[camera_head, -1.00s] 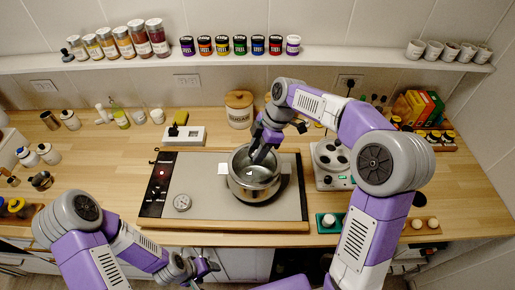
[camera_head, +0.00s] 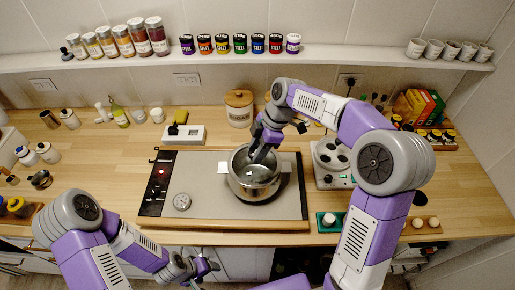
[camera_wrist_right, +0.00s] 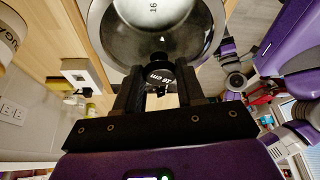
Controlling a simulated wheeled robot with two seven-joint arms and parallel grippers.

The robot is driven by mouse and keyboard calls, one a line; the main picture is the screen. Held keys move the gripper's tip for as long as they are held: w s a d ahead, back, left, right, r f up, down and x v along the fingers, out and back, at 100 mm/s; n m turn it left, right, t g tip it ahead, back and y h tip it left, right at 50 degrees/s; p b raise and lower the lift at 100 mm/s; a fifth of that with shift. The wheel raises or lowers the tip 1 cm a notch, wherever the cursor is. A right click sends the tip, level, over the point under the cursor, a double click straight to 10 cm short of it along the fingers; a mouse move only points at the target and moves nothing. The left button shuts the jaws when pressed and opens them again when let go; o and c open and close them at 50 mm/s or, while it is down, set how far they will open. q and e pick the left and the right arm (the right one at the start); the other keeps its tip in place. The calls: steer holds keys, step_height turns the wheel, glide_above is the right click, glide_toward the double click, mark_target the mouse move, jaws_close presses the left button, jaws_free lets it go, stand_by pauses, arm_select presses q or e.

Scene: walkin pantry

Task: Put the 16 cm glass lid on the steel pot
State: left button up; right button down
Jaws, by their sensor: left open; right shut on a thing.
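My right gripper (camera_head: 259,152) reaches down over the pot from the back right. In the right wrist view my right gripper (camera_wrist_right: 160,85) is shut on the dark knob (camera_wrist_right: 160,75) of the glass lid, marked "16 cm". A round shiny surface marked "16" (camera_wrist_right: 153,30) shows beyond the knob. The clear glass is hard to make out, and I cannot tell whether the lid touches the pot rim. My left gripper (camera_head: 205,268) is open and empty, low in front of the counter edge.
A wooden-lidded canister (camera_head: 239,110) stands behind. The counter left of the cooktop has free room.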

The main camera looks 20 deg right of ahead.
steer(key=shift+f, duration=0.3)
steer(key=c, duration=0.6)
jaws_free()
steer(key=v, duration=0.7)
steer(key=shift+r, duration=0.3)
steer(key=shift+d+p, duration=0.1)
steer(key=shift+p, duration=0.2)
